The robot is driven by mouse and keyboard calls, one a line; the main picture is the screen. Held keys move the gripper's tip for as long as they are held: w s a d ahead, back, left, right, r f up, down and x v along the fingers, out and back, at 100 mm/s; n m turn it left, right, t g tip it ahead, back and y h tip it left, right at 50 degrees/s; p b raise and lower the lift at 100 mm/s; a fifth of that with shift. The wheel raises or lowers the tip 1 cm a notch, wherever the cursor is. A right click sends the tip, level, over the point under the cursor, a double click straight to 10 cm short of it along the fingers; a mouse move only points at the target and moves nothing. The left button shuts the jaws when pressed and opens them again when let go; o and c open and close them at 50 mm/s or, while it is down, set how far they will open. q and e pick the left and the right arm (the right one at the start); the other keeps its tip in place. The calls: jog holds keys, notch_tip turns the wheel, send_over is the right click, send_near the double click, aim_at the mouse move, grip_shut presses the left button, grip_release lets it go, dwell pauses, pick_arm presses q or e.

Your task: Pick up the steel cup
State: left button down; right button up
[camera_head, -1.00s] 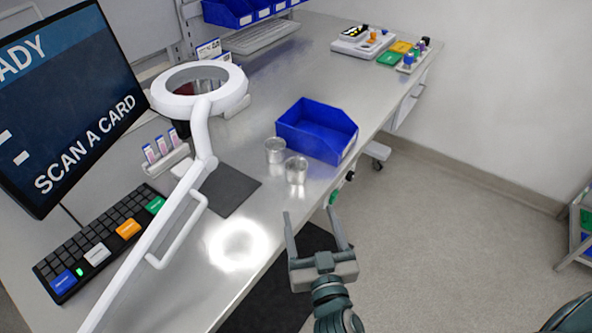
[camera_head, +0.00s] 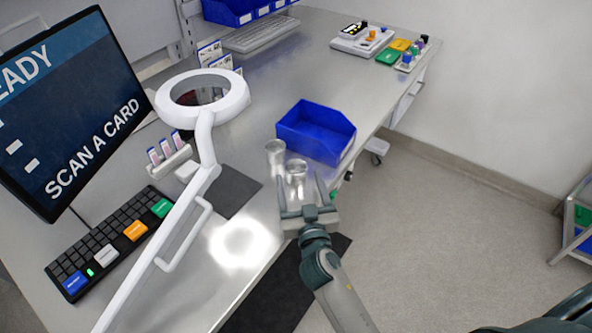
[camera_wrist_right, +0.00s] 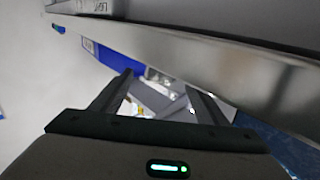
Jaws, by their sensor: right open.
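Two steel cups stand upright near the bench's front edge: a nearer one (camera_head: 296,170) and one just behind it to the left (camera_head: 275,152). My right gripper (camera_head: 299,181) is open, its fingers pointing towards the nearer cup. In the head view the fingertips lie just to either side of that cup's lower part; I cannot tell whether they touch it or how their height compares. In the right wrist view the open fingers (camera_wrist_right: 160,82) show beside the bench's metal edge, and no cup can be made out. My left gripper is out of view.
A blue bin (camera_head: 316,146) stands right behind the cups. A white ring lamp (camera_head: 203,150) on an arm and a dark mat (camera_head: 232,190) are to their left. A keyboard (camera_head: 105,240) and screen (camera_head: 70,110) are farther left. Open floor (camera_head: 450,230) lies right of the bench.

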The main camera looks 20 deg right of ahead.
aim_at(298, 176)
jog(key=shift+w, duration=0.15)
jog(key=shift+w+r, duration=0.15)
jog(key=shift+w, duration=0.1)
jog(key=w, duration=0.1)
jog(key=w+p, duration=0.2)
jog(key=shift+w+d, duration=0.3)
jog(key=shift+w, duration=0.45)
jog(key=c, duration=1.1)
